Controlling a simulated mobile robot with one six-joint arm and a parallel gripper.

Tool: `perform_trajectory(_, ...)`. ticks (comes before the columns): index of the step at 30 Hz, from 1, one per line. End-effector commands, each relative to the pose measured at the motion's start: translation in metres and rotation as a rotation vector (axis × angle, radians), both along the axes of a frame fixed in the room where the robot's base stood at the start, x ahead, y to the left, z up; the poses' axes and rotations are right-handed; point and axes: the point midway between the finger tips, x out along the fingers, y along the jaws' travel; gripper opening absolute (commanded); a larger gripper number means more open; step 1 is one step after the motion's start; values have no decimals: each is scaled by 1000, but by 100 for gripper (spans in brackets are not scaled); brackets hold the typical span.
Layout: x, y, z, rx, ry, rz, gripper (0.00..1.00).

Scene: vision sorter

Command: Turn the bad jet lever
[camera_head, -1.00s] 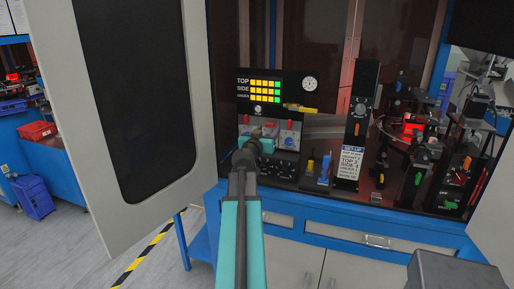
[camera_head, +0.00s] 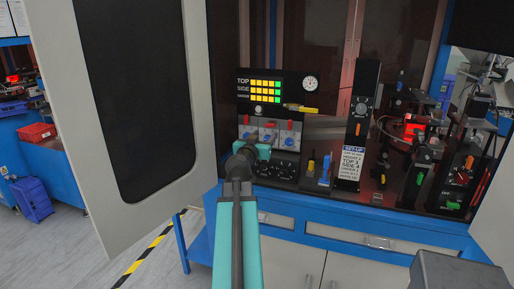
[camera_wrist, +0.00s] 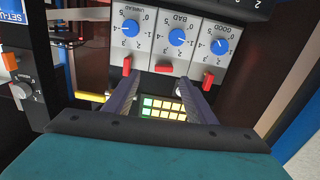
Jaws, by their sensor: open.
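The jet panel (camera_head: 278,150) stands in the open cabinet, with three blue dials and three red levers in a row. In the wrist view it appears upside down, with dials labelled UNREAD, BAD and GOOD. The bad jet lever (camera_wrist: 163,68) is the middle red one, by the BAD dial (camera_wrist: 178,37). It also shows in the head view (camera_head: 269,124). My gripper (camera_wrist: 163,84) is open and empty; its fingers lie either side of the bad lever in the wrist picture. I see no contact. In the head view my gripper (camera_head: 262,151) is low before the panel.
The unread lever (camera_wrist: 127,65) and good lever (camera_wrist: 207,79) flank the middle one closely. A lit display (camera_head: 259,91) and a yellow pointed part (camera_head: 300,108) are above the levers. A set-up post (camera_head: 356,125) stands right. The open cabinet door (camera_head: 140,110) is left.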

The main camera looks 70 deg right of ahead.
Motion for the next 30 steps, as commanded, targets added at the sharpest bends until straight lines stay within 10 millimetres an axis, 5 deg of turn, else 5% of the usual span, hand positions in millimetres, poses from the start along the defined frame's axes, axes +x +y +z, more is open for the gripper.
perform_trajectory(30,-2,36,-2,-1,-1,-3,51)
